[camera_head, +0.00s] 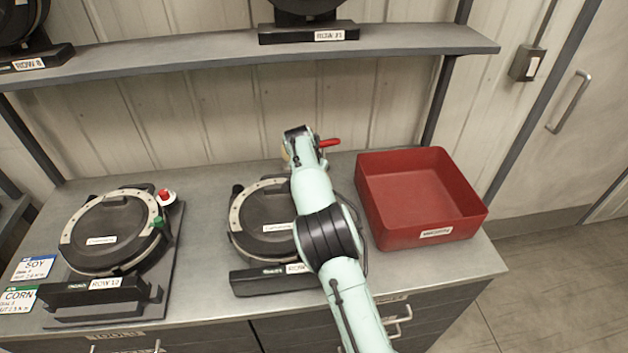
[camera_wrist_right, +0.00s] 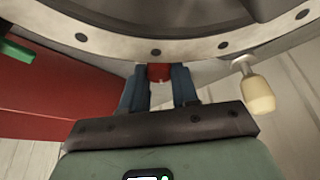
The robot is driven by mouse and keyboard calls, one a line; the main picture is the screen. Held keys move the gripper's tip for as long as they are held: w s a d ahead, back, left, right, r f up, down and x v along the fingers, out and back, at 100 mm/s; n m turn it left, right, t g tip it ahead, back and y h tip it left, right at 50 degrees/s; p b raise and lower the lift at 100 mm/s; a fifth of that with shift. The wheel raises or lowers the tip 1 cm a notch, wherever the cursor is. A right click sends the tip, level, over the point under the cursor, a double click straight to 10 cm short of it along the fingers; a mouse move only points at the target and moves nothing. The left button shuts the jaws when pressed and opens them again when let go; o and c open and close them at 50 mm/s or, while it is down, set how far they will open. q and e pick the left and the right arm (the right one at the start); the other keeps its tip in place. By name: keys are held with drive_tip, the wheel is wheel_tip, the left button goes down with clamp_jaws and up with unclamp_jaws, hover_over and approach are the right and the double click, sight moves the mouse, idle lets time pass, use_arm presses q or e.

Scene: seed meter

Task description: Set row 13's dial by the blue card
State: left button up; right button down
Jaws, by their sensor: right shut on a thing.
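The right-hand seed meter (camera_head: 262,226) on the bench has a black body and a pale dial ring; my right arm covers its right side and part of its row label. In the right wrist view its ring (camera_wrist_right: 205,48) arches close above my right gripper (camera_wrist_right: 158,90). The blue fingers are shut on a small red knob (camera_wrist_right: 159,72) at the ring's edge. A green piece (camera_wrist_right: 17,51) shows at left and a cream knob (camera_wrist_right: 257,94) at right. The blue-headed SOY card (camera_head: 34,267) lies at the bench's left end. My left gripper is not seen.
The ROW 12 meter (camera_head: 112,232) stands left, with its own red knob (camera_head: 165,195). A green-headed CORN card (camera_head: 18,299) lies below the SOY card. An empty red bin (camera_head: 425,236) stands right of my arm. A shelf (camera_head: 400,42) with more meters runs above.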

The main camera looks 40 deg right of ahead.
drive_tip(key=shift+w+a, duration=0.1)
drive_tip(key=c, duration=0.8)
unclamp_jaws()
drive_tip(key=shift+c, duration=0.2)
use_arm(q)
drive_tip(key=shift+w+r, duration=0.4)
use_arm(e)
drive_tip(key=v, duration=1.3)
drive_tip(key=shift+r, duration=0.2)
drive_tip(key=shift+a, duration=0.1)
